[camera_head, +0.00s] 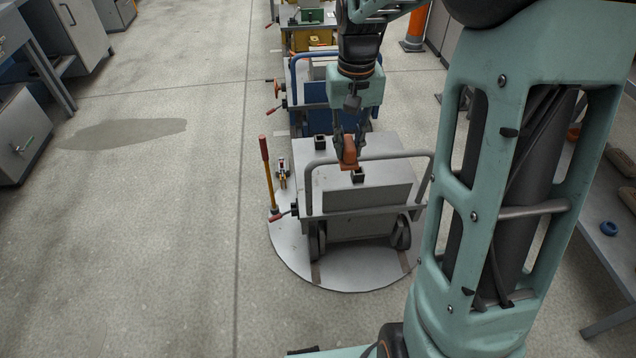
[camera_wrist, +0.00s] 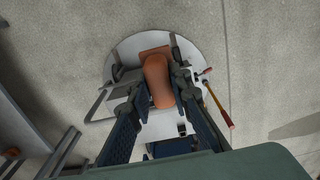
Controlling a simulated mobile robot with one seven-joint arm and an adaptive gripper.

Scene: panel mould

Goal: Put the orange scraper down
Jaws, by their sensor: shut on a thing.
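The orange scraper (camera_head: 348,152) is held between the fingers of my gripper (camera_head: 349,136). In the head view it hangs over the grey cart-like panel mould (camera_head: 390,178). In the wrist view the scraper (camera_wrist: 157,80) lies between the two dark fingers of my gripper (camera_wrist: 157,92), with its wider flat end (camera_wrist: 155,51) pointing away from the wrist. My gripper is shut on it. I cannot tell whether the scraper touches the mould's top; part of the top is hidden behind the gripper and scraper.
The mould stands on a round pale plate (camera_head: 345,275). A grey rail (camera_head: 395,155) rises around its near side. A red-and-yellow lever (camera_head: 268,175) stands upright at its left. A blue cart (camera_head: 310,95) stands behind. Open floor lies to the left.

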